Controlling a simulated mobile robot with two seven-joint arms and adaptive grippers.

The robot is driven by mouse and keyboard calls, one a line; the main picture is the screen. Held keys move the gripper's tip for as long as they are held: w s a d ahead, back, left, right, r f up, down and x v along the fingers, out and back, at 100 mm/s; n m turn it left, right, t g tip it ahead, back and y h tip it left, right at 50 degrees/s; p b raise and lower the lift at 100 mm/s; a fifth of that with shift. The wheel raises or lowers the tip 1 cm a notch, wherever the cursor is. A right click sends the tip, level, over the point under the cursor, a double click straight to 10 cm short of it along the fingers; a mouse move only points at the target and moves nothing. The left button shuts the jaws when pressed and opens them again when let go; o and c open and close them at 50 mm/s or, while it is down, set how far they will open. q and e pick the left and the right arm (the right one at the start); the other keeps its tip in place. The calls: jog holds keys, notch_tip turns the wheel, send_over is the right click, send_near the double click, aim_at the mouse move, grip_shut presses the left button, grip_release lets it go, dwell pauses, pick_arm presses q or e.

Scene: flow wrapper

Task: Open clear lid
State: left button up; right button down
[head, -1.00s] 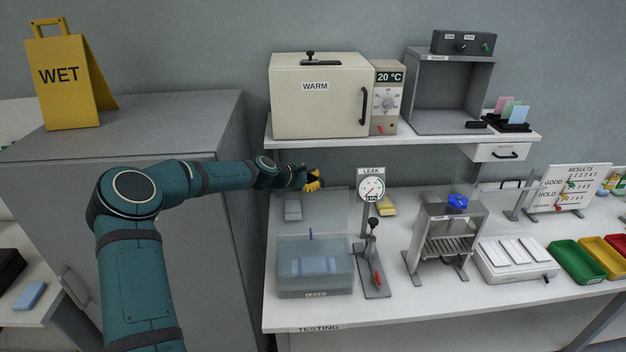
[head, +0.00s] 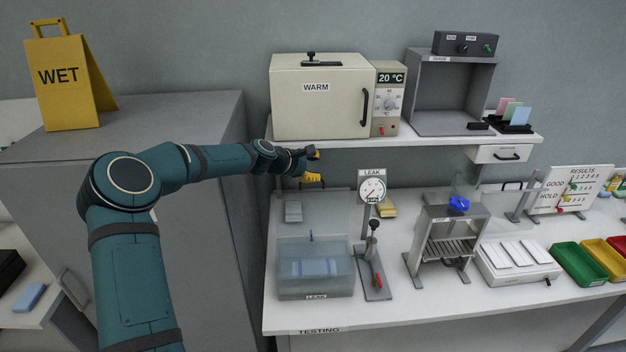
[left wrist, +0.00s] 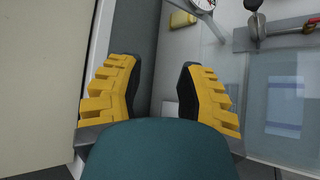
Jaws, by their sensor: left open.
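The clear leak tank (head: 340,281) stands at the front left of the lower bench, with a blue block (head: 315,268) inside and a small blue upright piece (head: 311,237) near its top. A faint clear panel, seemingly the lid (head: 335,215), shows upright behind the tank; its outline is hard to make out. My left gripper (head: 316,166) is open and empty, above the back of the tank and just below the upper shelf. In the left wrist view its yellow fingers (left wrist: 157,88) are spread with nothing between them. My right gripper is out of view.
The upper shelf with the cream WARM oven (head: 315,110) is close above my left gripper. The LEAK gauge (head: 372,190) and a lever stand (head: 374,262) are right of the tank. A grey block (head: 293,212) lies behind it.

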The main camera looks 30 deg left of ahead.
pick_arm(q)
notch_tip(320, 180, up, 6)
jog(key=shift+s+d+f, duration=0.1)
jog(key=shift+s+f, duration=0.05)
jog(key=shift+f, duration=0.1)
dwell(0.5)
